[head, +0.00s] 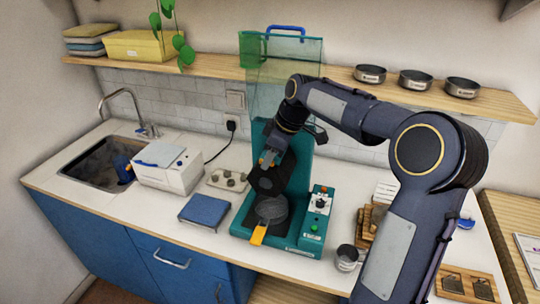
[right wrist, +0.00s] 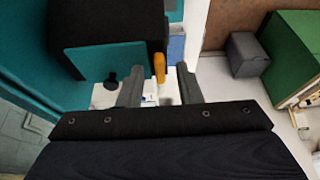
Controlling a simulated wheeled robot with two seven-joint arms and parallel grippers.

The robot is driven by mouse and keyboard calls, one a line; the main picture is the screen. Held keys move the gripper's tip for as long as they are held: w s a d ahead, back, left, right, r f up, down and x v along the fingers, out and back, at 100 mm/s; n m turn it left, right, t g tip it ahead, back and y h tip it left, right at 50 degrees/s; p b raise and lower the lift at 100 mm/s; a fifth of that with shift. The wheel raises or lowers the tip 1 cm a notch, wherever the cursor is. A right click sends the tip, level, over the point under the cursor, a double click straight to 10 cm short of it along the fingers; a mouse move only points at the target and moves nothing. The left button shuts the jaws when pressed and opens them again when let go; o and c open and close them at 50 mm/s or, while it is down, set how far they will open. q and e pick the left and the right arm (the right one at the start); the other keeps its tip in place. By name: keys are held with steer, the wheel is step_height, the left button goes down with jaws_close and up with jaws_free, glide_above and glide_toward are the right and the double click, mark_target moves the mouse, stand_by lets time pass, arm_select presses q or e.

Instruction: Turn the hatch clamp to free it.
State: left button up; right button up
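A teal machine (head: 240,222) stands on the counter with a black head (head: 268,180) over a dark round part (head: 271,209). An orange clamp lever (right wrist: 159,68) shows by the black head in the right wrist view. My right gripper (right wrist: 159,85) is open, with its two grey fingers on either side of the lever and gaps showing. In the head view my right gripper (head: 268,160) is at the machine's black head and partly hides it. A second yellow-orange piece (head: 258,235) sticks out at the machine's front. My left gripper is not in view.
A clear green panel (head: 285,85) with a blue handle rises behind the machine. A control box (head: 319,203) is on its right. A blue pad (head: 204,210), white box (head: 168,170) and sink (head: 90,165) lie left. A metal cup (head: 346,257) stands right.

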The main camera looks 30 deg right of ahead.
steer(key=b+v, duration=0.1)
steer(key=v, duration=0.6)
steer(key=shift+r, duration=0.35)
steer(key=shift+s+d, duration=0.1)
steer(key=shift+s, duration=0.05)
steer(key=s+a+f+m, duration=0.3)
steer(key=s+a+f, duration=0.1)
steer(key=s, duration=0.4)
steer(key=s+a+f+m+t+b, duration=0.1)
steer(key=s+a+f+m, duration=0.2)
steer(key=s, duration=0.6)
steer(key=s+a+f+m+t+y+b, duration=0.1)
steer(key=s+a+f+m, duration=0.3)
steer(key=s+a+f, duration=0.3)
steer(key=shift+s+a+f, duration=0.2)
steer(key=shift+s+f, duration=0.45)
steer(key=shift+s, duration=0.4)
steer(key=shift+o, duration=0.5)
